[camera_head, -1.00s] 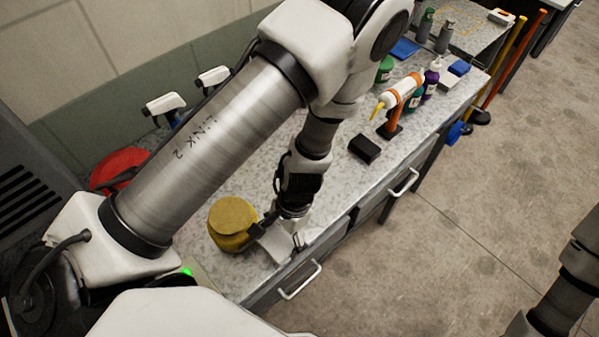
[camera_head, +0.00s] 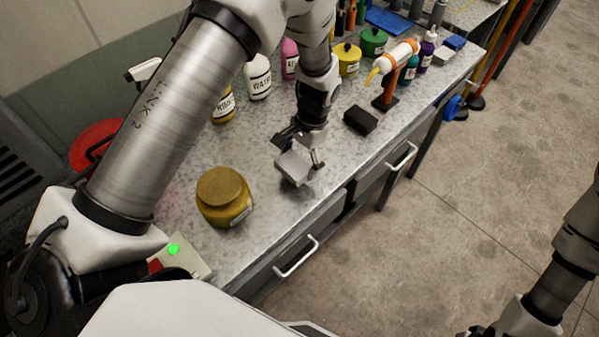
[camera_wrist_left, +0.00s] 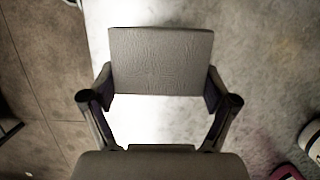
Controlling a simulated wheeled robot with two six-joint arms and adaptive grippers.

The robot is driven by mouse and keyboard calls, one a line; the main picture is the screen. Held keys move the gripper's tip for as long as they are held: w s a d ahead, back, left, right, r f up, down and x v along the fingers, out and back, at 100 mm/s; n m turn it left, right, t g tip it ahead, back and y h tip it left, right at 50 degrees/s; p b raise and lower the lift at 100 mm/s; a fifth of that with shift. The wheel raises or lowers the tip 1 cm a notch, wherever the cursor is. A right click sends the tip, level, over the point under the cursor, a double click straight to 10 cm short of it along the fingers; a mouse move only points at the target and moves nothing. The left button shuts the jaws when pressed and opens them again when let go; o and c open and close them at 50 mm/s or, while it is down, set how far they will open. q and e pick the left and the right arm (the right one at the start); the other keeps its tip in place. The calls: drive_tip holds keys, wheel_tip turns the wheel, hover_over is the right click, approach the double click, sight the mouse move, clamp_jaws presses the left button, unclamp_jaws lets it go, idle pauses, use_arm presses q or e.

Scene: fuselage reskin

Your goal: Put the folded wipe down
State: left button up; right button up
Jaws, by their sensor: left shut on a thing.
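The folded wipe (camera_head: 294,168) is a flat, pale grey rectangle. My left gripper (camera_head: 299,150) is shut on it, over the front part of the speckled grey bench (camera_head: 262,215). In the left wrist view the wipe (camera_wrist_left: 160,62) sits level between the two fingertips (camera_wrist_left: 160,88). I cannot tell whether its underside touches the bench. My right arm (camera_head: 560,272) hangs at the lower right over the floor, and its gripper is out of the picture.
A mustard-lidded jar (camera_head: 225,200) stands left of the wipe. A black block (camera_head: 360,121) and an orange stand with a cartridge (camera_head: 390,85) are to the right. Labelled bottles, including a white one (camera_head: 258,78), line the back. Bench around the wipe is clear; drawer handles (camera_head: 297,258) project in front.

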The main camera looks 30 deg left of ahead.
sight(299, 168)
use_arm(q)
wheel_tip(299, 168, down, 3)
drive_tip(key=shift+r+b, duration=0.15)
drive_tip(key=shift+b, duration=0.45)
drive_tip(key=shift+w+a, duration=0.1)
drive_tip(key=shift+w, duration=0.2)
drive_tip(key=shift+s, duration=0.25)
drive_tip(key=shift+w+f, duration=0.15)
drive_tip(key=shift+f, duration=0.45)
drive_tip(key=o, duration=1.3)
drive_tip(key=shift+o, duration=0.2)
use_arm(e)
wheel_tip(299, 168, down, 3)
drive_tip(key=shift+w+r, duration=0.1)
drive_tip(key=shift+r, duration=0.05)
use_arm(q)
drive_tip(key=shift+r, duration=0.1)
